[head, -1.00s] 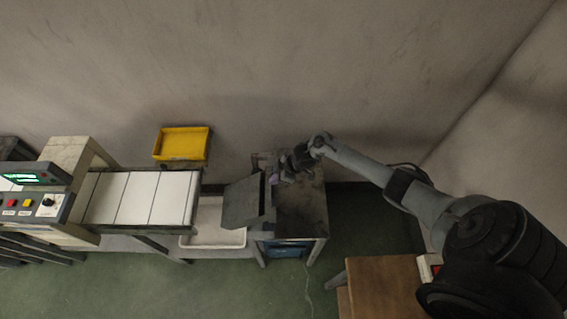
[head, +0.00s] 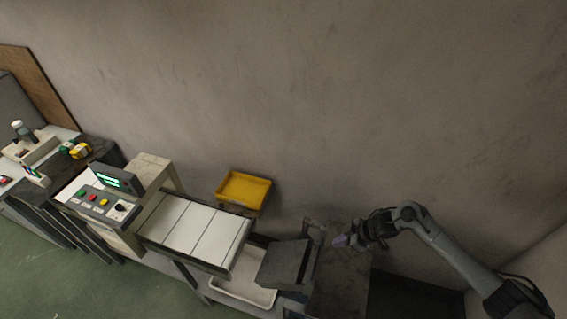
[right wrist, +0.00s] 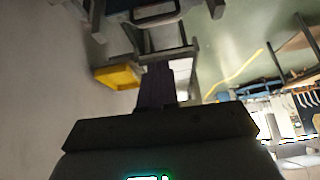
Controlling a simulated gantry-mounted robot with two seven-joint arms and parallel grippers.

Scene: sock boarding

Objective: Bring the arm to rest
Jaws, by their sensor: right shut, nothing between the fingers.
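My right gripper (head: 345,241) is over the dark bench (head: 341,285) at the lower right of the head view, with its arm coming in from the right. It is shut and holds nothing. In the right wrist view its fingers (right wrist: 157,82) show as a dark, closed pair in the middle. I see no sock in the fingers. My left gripper is in neither view.
A grey angled chute (head: 285,263) stands left of the bench, next to a conveyor with white slats (head: 197,229). A yellow bin (head: 244,189) is behind it and a white tray (head: 243,290) below. A control panel (head: 104,199) stands farther left. The wall behind is bare.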

